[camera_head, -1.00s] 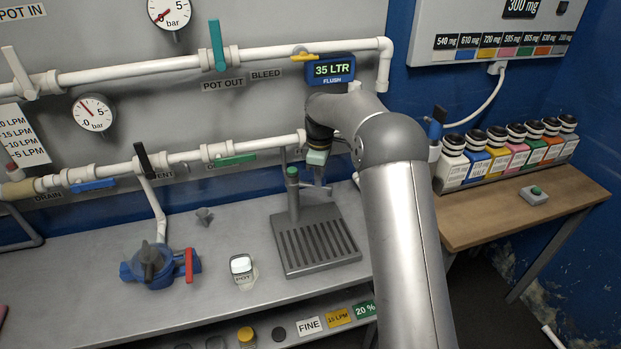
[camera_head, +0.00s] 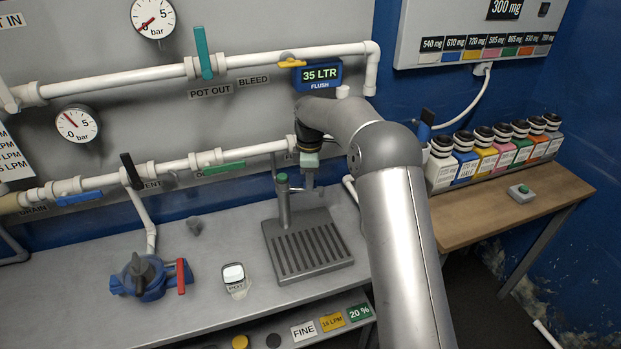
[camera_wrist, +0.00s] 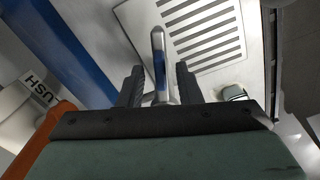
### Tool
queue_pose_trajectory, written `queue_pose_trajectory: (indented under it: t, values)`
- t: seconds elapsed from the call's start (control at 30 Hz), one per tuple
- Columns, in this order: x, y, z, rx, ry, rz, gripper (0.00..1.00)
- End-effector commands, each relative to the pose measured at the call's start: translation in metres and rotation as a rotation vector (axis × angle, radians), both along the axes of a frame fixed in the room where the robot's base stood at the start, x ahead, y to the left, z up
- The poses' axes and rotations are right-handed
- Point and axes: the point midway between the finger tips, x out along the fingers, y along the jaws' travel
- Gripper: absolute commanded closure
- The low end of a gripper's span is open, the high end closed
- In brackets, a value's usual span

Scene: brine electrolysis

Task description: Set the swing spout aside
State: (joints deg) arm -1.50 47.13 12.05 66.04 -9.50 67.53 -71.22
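The swing spout (camera_wrist: 158,62) is a slim silver tube with a rounded end in the wrist view. It stands between the two dark fingers of my gripper (camera_wrist: 159,82), with a visible gap on each side. My gripper is open around it. In the head view my gripper (camera_head: 309,180) points down behind the slotted drain tray (camera_head: 308,243), just right of the post with a green top (camera_head: 283,187). I cannot make out the spout clearly there, as my gripper is in front of that area. The tray's slots also show in the wrist view (camera_wrist: 238,40).
White pipes (camera_head: 130,85) with coloured valve handles run along the wall behind. Several coloured bottles (camera_head: 485,160) line the right-hand table.

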Motion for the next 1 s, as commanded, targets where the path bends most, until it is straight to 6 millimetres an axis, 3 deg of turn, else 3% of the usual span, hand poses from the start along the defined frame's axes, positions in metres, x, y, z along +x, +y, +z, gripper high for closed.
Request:
queue_pose_trajectory:
  t: [0.3, 0.47, 1.0]
  values:
    - [0.000, 0.000, 0.000, -0.001, 0.002, 0.000, 0.67]
    - [0.000, 0.000, 0.016, 0.000, -0.002, 0.000, 0.67]
    - [0.000, 0.001, 0.142, 0.000, -0.001, 0.001, 0.67]
